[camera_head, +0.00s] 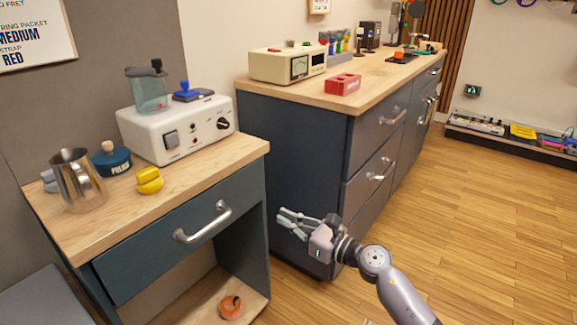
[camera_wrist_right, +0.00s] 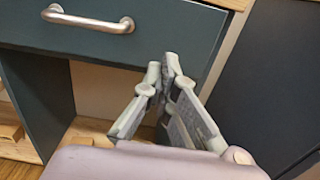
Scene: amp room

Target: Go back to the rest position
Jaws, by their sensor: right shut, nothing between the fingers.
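My right gripper (camera_head: 285,219) is shut and empty in the head view. It is in the air in front of the dark blue cabinet (camera_head: 301,178), to the right of the small table's drawer (camera_head: 180,234). In the right wrist view the gripper's fingertips (camera_wrist_right: 166,68) meet. Behind them are the drawer front (camera_wrist_right: 170,38) and its metal handle (camera_wrist_right: 88,19). The drawer looks closed. My left gripper is not in view.
On the small table (camera_head: 105,220) stand a metal pitcher (camera_head: 78,180), a white device (camera_head: 176,133) and a yellow item (camera_head: 149,180). An orange round item (camera_head: 230,306) lies on its low shelf. Wooden floor (camera_head: 480,240) is clear to the right.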

